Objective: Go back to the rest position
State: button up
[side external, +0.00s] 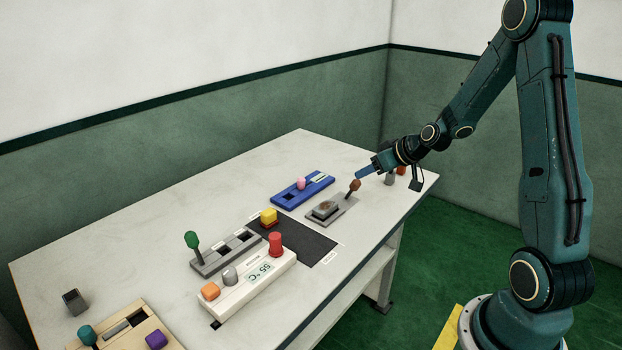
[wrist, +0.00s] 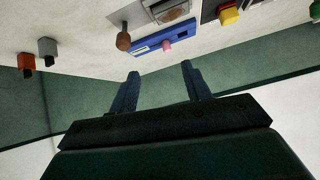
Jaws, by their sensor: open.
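My gripper (side external: 366,172) is over the far right part of the white table, low and reaching left. In the wrist view its two dark blue fingers (wrist: 160,78) stand wide apart with nothing between them. A brown knob (side external: 354,186) on a lever is close to the fingertips in the side view. In the wrist view the brown knob (wrist: 123,41) lies beyond the fingertips, apart from them. Its lever belongs to a grey plate (side external: 345,214) with a raised metal block. A blue panel (side external: 286,199) with a pink knob (side external: 301,183) lies beside that plate.
Grey (side external: 390,179) and red (side external: 401,170) knobs stand behind my gripper. A white unit (side external: 237,297) has a red knob and a 55 °C display. Air above the table is clear.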

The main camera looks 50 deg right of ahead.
jog(key=s+a+r+n+g, duration=0.1)
jog(key=s+a+r, duration=0.3)
jog(key=a+r, duration=0.3)
jog(key=s+a+r+n+g, duration=0.1)
jog(key=s+a+r+g, duration=0.15)
jog(key=a+r, duration=0.45)
jog(key=s+a+r, duration=0.1)
jog(key=s+a, duration=0.3)
jog(key=s, duration=0.4)
jog(key=s+a+r, duration=0.1)
jog(key=s+a, duration=0.3)
jog(key=s, duration=0.5)
jog(key=shift+s+a, duration=0.15)
jog(key=shift+s, duration=0.05)
